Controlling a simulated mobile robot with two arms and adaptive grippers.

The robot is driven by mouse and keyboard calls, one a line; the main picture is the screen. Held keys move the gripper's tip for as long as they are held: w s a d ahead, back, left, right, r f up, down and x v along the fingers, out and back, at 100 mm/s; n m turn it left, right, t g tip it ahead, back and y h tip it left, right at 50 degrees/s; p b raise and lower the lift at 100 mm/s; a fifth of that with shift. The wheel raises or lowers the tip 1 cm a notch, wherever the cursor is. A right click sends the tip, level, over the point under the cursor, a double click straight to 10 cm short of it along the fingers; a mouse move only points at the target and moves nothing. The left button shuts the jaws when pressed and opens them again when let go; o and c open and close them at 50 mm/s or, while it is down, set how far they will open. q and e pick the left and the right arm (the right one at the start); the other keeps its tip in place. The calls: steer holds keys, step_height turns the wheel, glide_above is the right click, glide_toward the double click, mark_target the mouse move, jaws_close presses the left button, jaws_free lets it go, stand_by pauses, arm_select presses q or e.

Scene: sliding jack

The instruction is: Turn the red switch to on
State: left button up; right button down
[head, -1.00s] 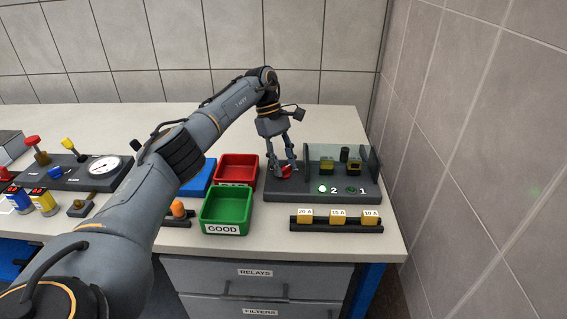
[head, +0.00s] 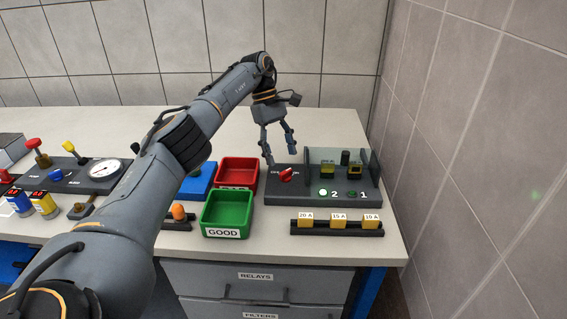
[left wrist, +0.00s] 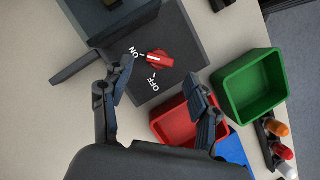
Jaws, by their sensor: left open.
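The red switch (head: 287,175) sits on the left part of a dark panel (head: 318,199). In the left wrist view the red switch (left wrist: 158,60) has ON and OFF labels beside it. Its long axis and white mark appear to line up with the ON tick rather than the OFF tick. My left gripper (head: 280,155) is open and empty above and behind the switch, apart from it. In the left wrist view the fingers (left wrist: 157,72) spread on both sides of the switch. My right gripper is not in view.
The panel has a clear upright guard (head: 325,155) and lamps 2 (head: 323,192), which is lit, and 1 (head: 352,194). A red bin (head: 237,172) and a green bin (head: 228,212) stand left of it. A fuse rail (head: 337,229) lies in front. A tiled wall bounds the right.

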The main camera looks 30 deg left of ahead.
arm_select(q)
steer(key=shift+v, duration=1.6)
